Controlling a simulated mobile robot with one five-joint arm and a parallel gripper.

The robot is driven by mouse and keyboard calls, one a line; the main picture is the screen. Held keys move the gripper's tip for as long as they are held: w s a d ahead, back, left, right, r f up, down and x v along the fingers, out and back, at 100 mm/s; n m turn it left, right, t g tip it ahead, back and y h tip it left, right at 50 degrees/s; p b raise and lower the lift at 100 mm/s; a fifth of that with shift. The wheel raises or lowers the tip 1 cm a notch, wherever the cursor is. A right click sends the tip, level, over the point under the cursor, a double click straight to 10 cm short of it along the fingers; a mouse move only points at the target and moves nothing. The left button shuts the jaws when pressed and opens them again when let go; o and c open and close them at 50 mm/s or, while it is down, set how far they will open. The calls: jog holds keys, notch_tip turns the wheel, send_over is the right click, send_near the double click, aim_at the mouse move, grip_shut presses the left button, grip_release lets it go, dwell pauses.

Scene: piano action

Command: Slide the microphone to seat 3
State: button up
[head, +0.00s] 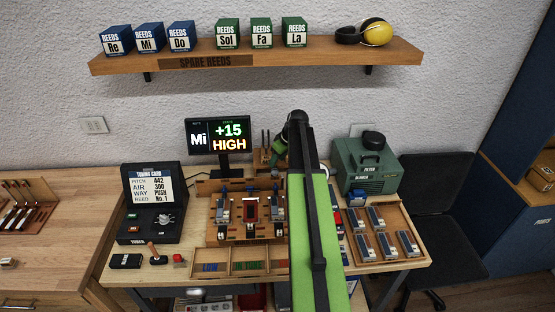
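The wooden reed bench (213,238) stands in the middle of the table, with several upright metal-and-blue parts and a dark block with a red face (250,213) on it. I cannot tell which small part is the microphone, and no seat numbers are readable, so seat 3 cannot be picked out. My green and black arm rises from the bottom and covers the right end of the bench.
A black tuner with a tuning card (152,190) is at left. A tray of reeds (385,254) and a green filter blower (366,168) are at right. A shelf (240,62) hangs above.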

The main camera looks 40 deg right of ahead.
jog(key=shift+a, duration=0.15)
jog(key=shift+r+p, duration=0.3)
jog(key=shift+p, duration=0.05)
jog(key=p+v, duration=1.5)
jog(key=v, duration=0.2)
